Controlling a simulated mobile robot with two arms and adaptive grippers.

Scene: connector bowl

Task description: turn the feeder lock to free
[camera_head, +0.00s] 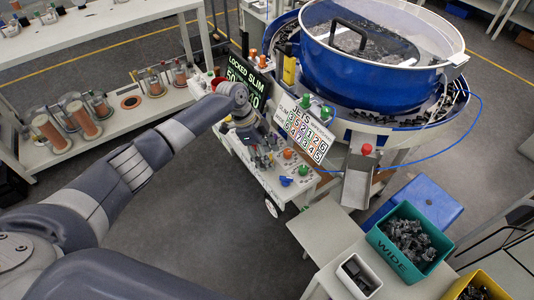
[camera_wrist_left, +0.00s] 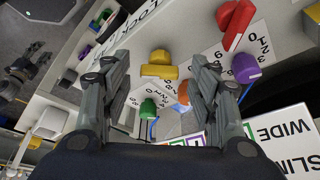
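The feeder's blue bowl (camera_head: 375,72) stands at the upper right in the head view. A dark display (camera_head: 243,82) beside it reads "LOCKED SLIM" in green. My left gripper (camera_head: 262,160) is over the feeder's white control panel (camera_head: 270,183). In the wrist view the left gripper (camera_wrist_left: 155,72) is open and empty. A yellow knob (camera_wrist_left: 159,66) shows between its fingers, apart from them as far as I can tell. A red handle (camera_wrist_left: 236,22), a purple knob (camera_wrist_left: 245,68), an orange knob (camera_wrist_left: 183,93) and a green knob (camera_wrist_left: 148,108) are nearby. I cannot tell which is the lock.
A numbered white board (camera_head: 304,132) stands right of my left gripper. A metal chute (camera_head: 358,182) is farther right. A teal "WIDE" bin (camera_head: 383,250) with dark parts and a white bin (camera_head: 346,276) are at the lower right. Copper spools (camera_head: 82,119) stand on the left shelf.

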